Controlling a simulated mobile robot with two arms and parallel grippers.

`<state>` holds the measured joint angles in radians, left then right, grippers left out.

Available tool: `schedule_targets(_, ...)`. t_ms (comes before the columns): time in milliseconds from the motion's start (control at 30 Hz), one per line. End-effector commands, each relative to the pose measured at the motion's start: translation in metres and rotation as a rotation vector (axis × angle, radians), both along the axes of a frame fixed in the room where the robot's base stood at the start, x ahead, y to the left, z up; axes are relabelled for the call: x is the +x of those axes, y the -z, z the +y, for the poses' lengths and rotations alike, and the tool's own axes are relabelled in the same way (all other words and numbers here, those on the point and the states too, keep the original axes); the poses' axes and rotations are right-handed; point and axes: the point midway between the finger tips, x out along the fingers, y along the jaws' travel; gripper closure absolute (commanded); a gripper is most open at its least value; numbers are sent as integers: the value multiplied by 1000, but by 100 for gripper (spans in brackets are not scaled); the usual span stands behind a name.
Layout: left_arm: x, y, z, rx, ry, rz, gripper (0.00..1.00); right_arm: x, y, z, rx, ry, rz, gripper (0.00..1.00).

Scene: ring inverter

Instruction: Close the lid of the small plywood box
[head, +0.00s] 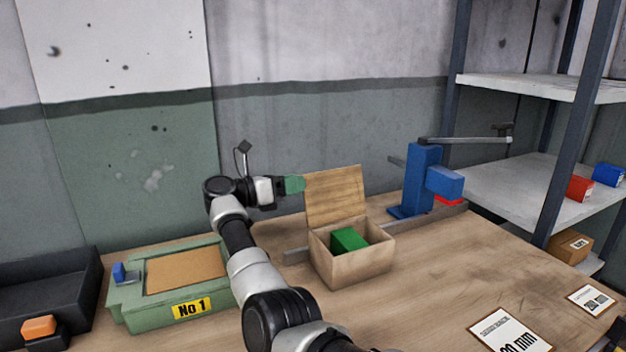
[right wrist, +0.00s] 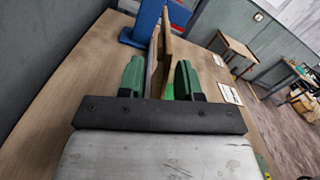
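The small plywood box (head: 345,268) stands on the workbench with its lid (head: 336,196) raised upright at the back. A green block (head: 348,240) lies inside it. My right gripper (head: 296,184) is at the left edge of the raised lid. In the right wrist view the green fingers of my right gripper (right wrist: 160,80) are apart, and the lid (right wrist: 165,50) shows edge-on between and beyond them. A gap shows on the right finger's side; contact on the left is unclear. My left gripper is out of view.
A blue press (head: 420,185) with a lever stands right of the box. A green case (head: 180,308) marked No 1 and a black bin (head: 50,290) are at left. A metal shelf (head: 520,190) stands at right. The bench front right of the box holds printed cards (head: 508,332).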

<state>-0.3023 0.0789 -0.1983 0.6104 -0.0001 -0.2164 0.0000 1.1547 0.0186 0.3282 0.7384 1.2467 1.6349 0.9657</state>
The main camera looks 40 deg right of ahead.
Motion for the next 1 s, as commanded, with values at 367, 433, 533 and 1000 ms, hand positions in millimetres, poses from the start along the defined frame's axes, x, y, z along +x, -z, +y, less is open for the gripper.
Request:
schedule_targets(367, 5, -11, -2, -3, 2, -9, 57, -15, 0, -47, -1, 0, 0, 66)
schedule_targets(433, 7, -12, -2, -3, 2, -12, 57, -16, 0, -49, -1, -1, 0, 66)
schedule_targets(533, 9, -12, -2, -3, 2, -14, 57, -16, 0, -50, 0, -1, 1, 66)
schedule_targets(1000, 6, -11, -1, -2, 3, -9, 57, -15, 1, -49, 0, -2, 0, 100)
